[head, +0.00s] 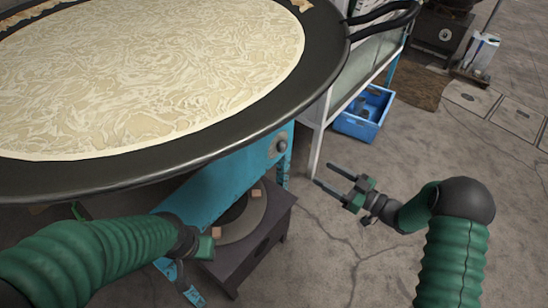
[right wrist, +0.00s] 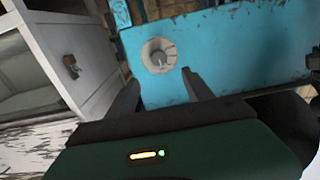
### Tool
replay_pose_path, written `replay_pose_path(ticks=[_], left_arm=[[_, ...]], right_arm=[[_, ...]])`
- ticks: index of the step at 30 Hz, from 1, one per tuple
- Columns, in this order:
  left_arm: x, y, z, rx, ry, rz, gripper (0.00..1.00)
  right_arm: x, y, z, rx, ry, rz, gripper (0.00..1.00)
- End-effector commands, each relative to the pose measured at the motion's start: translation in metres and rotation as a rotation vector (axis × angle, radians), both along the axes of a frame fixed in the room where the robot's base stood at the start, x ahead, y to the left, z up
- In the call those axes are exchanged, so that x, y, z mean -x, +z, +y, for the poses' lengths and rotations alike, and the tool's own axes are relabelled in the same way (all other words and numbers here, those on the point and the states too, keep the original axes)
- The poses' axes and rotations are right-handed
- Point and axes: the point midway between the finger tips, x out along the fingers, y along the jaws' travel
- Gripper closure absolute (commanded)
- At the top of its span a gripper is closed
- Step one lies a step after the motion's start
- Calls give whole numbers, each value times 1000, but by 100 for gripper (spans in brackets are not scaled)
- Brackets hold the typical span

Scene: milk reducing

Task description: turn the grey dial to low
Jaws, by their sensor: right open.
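The grey dial (head: 281,146) is a small round knob on the end of the blue stand, below the rim of the big pan. In the right wrist view the dial (right wrist: 160,56) sits on a pale round plate on the blue panel, just beyond the gap between my fingers. My right gripper (head: 323,174) is open and empty, apart from the dial, to its lower right in the head view. My left gripper (head: 196,252) is low beside the stand, partly hidden by its own arm; its jaws are unclear. The dial's marking is too small to read.
The wide black pan (head: 330,62) of milk (head: 150,70) overhangs the blue stand (head: 222,180). A dark burner box (head: 262,238) stands below. A white cabinet (head: 345,95) and blue crate (head: 364,116) are behind the dial area. Open concrete floor lies at right.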

Motion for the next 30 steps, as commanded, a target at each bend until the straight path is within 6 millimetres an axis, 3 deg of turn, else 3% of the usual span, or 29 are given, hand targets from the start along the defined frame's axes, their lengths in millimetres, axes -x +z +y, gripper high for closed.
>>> replay_pose_path(ticks=[5,12,18,24,30], left_arm=[[0,-14,-1,1,-2,-1,64],[0,-42,-1,0,-1,-1,64],[0,-60,-1,0,-1,0,64],[0,-66,-2,0,-2,0,64],[0,-65,-1,0,-2,-1,64]], right_arm=[[-20,-3,30,5,4,-1,40],[-57,-5,87,13,4,-2,40],[-84,-4,121,9,1,-1,40],[-97,-1,137,9,-2,1,40],[-98,0,138,10,-2,2,40]])
